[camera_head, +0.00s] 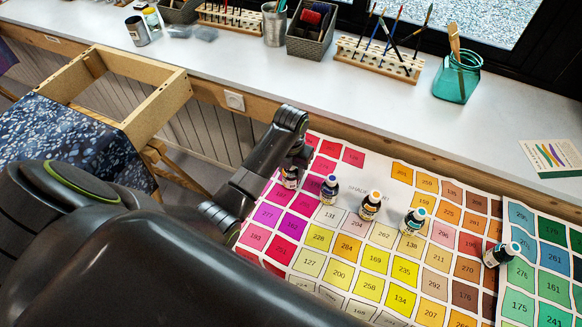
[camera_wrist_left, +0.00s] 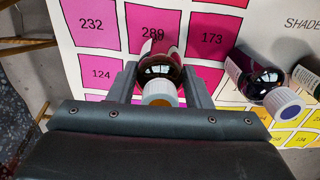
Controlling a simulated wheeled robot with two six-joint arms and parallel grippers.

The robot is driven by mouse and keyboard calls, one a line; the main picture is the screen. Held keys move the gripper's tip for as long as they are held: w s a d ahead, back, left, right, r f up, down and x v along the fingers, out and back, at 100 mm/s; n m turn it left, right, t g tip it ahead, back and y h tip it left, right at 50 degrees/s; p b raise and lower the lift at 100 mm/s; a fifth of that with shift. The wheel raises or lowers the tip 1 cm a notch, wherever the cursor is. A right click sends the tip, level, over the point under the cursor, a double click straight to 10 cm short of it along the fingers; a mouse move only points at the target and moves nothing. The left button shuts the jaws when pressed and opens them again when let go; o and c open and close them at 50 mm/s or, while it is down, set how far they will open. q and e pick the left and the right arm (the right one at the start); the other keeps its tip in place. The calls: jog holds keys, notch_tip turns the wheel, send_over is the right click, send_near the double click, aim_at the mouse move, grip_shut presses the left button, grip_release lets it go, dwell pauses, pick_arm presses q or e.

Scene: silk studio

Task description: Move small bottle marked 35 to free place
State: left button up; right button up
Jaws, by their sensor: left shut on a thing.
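Several small dark bottles stand on the colour shade chart (camera_head: 340,245). My left gripper (camera_head: 293,165) is shut on the leftmost small bottle (camera_head: 291,179), over the pink and magenta squares. The left wrist view shows this bottle (camera_wrist_left: 160,72) between the two fingers, with an orange and white cap towards the camera. Its number cannot be read, so I cannot tell whether it is the one marked 35. A blue-capped bottle (camera_head: 330,188) stands just to its right and also shows in the wrist view (camera_wrist_left: 255,78). My right gripper is not in view.
Behind, a white sill (camera_head: 340,110) carries brush racks, a basket (camera_head: 311,35) and a teal jar (camera_head: 457,78).

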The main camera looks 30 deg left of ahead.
pick_arm(q)
jog(key=shift+f, duration=0.1)
jog(key=shift+f, duration=0.15)
jog(key=o, duration=1)
jog(key=shift+r, duration=0.2)
jog(key=shift+r, duration=0.2)
notch_tip(320, 180, up, 7)
jog(key=shift+r, duration=0.1)
notch_tip(320, 180, up, 3)
jog(key=p, duration=0.3)
jog(key=shift+r+p, duration=0.75)
jog(key=shift+p, duration=0.05)
